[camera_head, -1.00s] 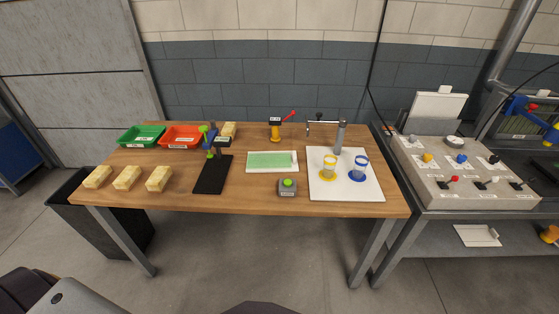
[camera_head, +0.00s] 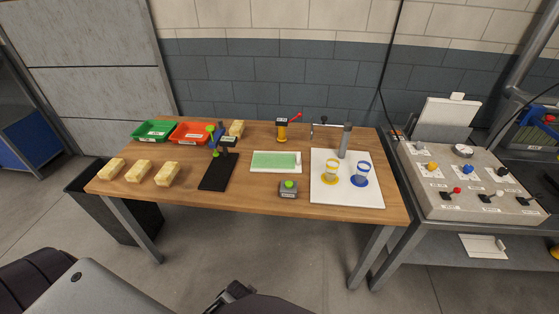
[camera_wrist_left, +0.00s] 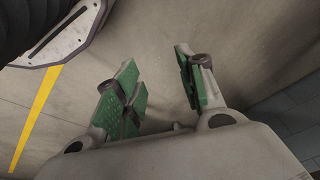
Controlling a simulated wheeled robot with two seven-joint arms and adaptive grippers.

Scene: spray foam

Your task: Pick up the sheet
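I cannot tell for sure which thing is the sheet. A flat green rectangle (camera_head: 275,161) lies on a white tray (camera_head: 261,171) in the middle of the wooden table. A white panel (camera_head: 445,112) leans upright behind the control box on the right. A white flat piece (camera_head: 484,246) lies on the shelf below that box. My left gripper (camera_wrist_left: 156,64) is open in the left wrist view, its green-padded fingers apart with only floor between them. It is far from the table. A dark part of mine shows at the head view's bottom edge. My right gripper is not recognisable.
The wooden table (camera_head: 245,198) holds a green bin (camera_head: 154,131), an orange bin (camera_head: 190,134), several yellow blocks (camera_head: 139,171), a black mat (camera_head: 217,171), a green button (camera_head: 289,186) and a white board (camera_head: 346,193) with two cups. The control box (camera_head: 470,183) stands right. Floor in front is clear.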

